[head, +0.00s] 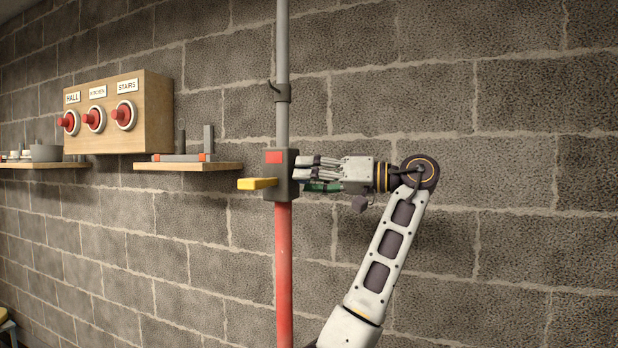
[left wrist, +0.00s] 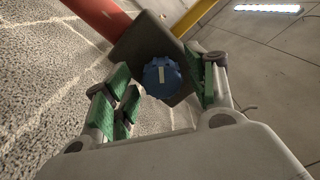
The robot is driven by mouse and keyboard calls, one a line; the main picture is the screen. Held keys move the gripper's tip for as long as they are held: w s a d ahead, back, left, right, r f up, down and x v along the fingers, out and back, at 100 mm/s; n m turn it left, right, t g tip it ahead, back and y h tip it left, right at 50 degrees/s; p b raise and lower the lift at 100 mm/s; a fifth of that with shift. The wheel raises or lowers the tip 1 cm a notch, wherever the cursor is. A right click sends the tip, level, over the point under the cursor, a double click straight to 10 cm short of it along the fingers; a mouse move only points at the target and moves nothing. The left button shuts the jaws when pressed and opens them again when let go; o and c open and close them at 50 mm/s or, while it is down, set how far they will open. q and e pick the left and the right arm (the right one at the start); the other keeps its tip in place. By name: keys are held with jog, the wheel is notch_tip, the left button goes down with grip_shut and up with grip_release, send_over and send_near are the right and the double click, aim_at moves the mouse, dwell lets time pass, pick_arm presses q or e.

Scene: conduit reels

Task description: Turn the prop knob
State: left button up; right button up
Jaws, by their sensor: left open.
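The knob (left wrist: 163,77) is blue and round with a white mark on its face. It sits on a dark box, which shows in the left wrist view (left wrist: 143,45) and on the pole in the head view (head: 282,188). My left gripper (head: 312,174) is level with the box, at its right side, and points at it. In the left wrist view its green-padded fingers (left wrist: 168,88) are open, one on each side of the knob, with gaps showing. I cannot tell how deep the knob lies between them. The knob is hidden in the head view. My right gripper is not in view.
A yellow lever (head: 258,184) sticks out left from the box. The pole is grey above and red below (head: 283,270). To the left are a wooden panel (head: 150,115) with three red switches and a shelf (head: 185,166). The block wall at right is clear.

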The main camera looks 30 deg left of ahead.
pick_arm(q)
jog(key=v, duration=1.1)
jog(key=shift+d, duration=0.35)
jog(key=shift+f, duration=0.1)
